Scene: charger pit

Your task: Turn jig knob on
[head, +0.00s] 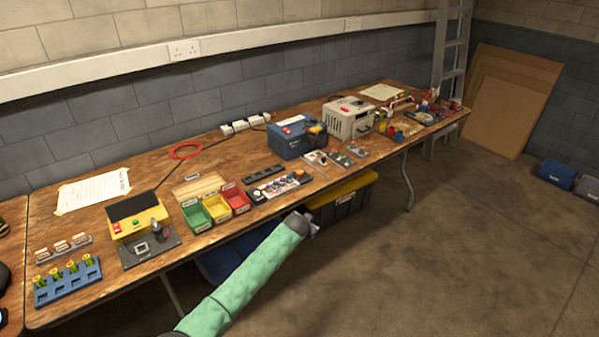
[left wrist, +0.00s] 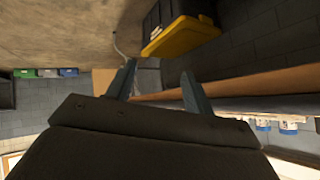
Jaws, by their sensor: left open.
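A yellow unit with a dark sloped top (head: 132,211) stands at the left part of the wooden bench, with a grey plate in front of it. On that plate are a dark upright part (head: 158,229) and a small white-framed square; I cannot tell which part is the jig knob. A pale panel with several knobs (head: 281,187) lies near the bench's front edge. My left gripper (head: 312,226) is past the front edge, apart from everything, below and right of this panel. In the left wrist view its two fingers (left wrist: 158,72) are apart with nothing between them. My right gripper is not seen.
Green, yellow and red bins (head: 196,217) stand between the yellow unit and the knob panel. A blue rack (head: 66,287) is at the left end. A blue box (head: 288,142) stands behind. A yellow-lidded crate (head: 343,190) is under the bench. The floor (head: 440,250) in front is clear.

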